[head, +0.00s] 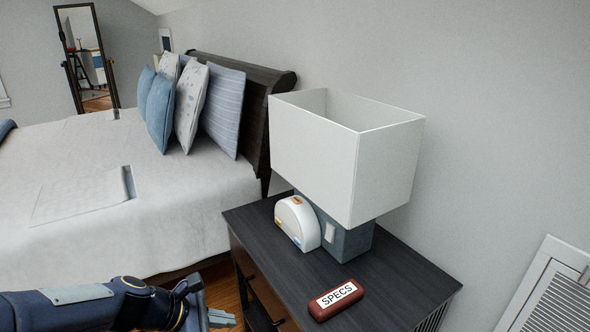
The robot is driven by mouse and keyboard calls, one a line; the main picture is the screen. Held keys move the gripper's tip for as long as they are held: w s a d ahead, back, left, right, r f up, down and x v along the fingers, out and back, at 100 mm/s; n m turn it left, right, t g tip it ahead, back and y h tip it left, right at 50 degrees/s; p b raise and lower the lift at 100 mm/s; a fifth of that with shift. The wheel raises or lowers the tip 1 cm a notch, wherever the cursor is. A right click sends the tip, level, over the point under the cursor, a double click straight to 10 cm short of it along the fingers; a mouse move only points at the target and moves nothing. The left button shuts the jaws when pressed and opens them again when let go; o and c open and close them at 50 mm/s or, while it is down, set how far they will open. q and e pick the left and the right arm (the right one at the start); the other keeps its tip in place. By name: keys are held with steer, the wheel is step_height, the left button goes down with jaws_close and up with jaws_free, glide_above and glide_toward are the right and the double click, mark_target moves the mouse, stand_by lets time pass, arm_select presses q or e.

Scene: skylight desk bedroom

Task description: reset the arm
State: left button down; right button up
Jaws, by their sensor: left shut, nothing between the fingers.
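My left arm comes in at the lower left, in dark blue. My left gripper (222,319) is low in front of the dark nightstand (398,283), to the left of its drawer front. Its fingers are shut with nothing held, and it looks apart from the nightstand. My right gripper is not in view.
On the nightstand stand a lamp with a white square shade (312,146), a white rounded device (297,223) and a red case labelled SPECS (336,300). A bed (190,225) with several pillows fills the left. A white vent (556,298) is at right.

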arm_select(q)
steer(key=s+a+r+m+y, duration=0.2)
steer(key=s+r+m, duration=0.1)
steer(key=s+m, duration=0.6)
steer(key=s+a+r+m+y, duration=0.2)
steer(key=s+m, duration=0.8)
step_height(320, 180, up, 14)
steer(key=p, duration=1.4)
steer(key=shift+a+r+m+t, duration=0.2)
steer(key=shift+a+m+t, duration=0.1)
steer(key=shift+a, duration=0.1)
